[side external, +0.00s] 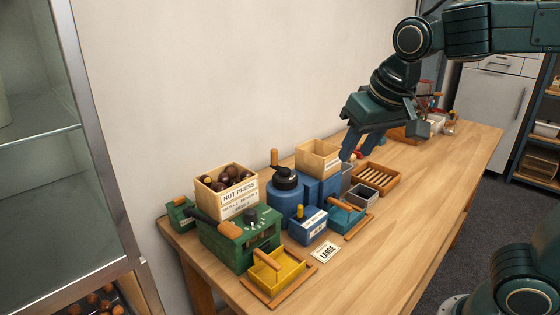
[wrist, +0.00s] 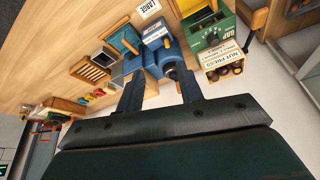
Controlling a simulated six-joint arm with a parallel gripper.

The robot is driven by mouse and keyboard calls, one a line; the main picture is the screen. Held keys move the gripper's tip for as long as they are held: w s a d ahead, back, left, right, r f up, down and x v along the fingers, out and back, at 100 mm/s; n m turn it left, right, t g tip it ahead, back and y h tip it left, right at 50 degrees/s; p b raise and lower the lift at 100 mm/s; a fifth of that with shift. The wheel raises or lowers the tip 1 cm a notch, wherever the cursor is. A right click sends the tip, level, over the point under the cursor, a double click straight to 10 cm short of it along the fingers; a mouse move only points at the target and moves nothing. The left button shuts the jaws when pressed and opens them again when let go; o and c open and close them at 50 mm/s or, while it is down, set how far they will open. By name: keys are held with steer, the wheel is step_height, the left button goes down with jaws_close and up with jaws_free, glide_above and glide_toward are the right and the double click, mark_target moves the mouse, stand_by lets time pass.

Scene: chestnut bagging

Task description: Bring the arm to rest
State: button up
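My gripper (side external: 356,154) hangs above the back half of the wooden bench (side external: 425,195), fingers pointing down. In the wrist view my gripper (wrist: 160,78) shows its two dark fingers well apart. No held object shows between them, so it is open and empty. In the side view it overlaps the area beside the wooden hopper (side external: 318,160); whether it touches anything there cannot be told. The green nut press (side external: 225,243) stands at the near left with a box of dark chestnuts (side external: 226,190) on top.
A blue machine (side external: 285,203) stands beside the press. A yellow tray (side external: 275,275), a LARGE card (side external: 325,253), a teal tray (side external: 346,218) and a slatted wooden rack (side external: 377,178) lie along the bench. The bench's right side is clear. A glass-fronted cabinet (side external: 75,150) stands at left.

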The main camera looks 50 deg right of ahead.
steer(key=s+d+f+n+t+y, duration=0.1)
steer(key=s+f+n, duration=0.2)
steer(key=s, duration=0.9)
steer(key=shift+d+f+n, duration=0.25)
steer(key=shift+f+n, duration=0.05)
steer(key=shift+f, duration=0.4)
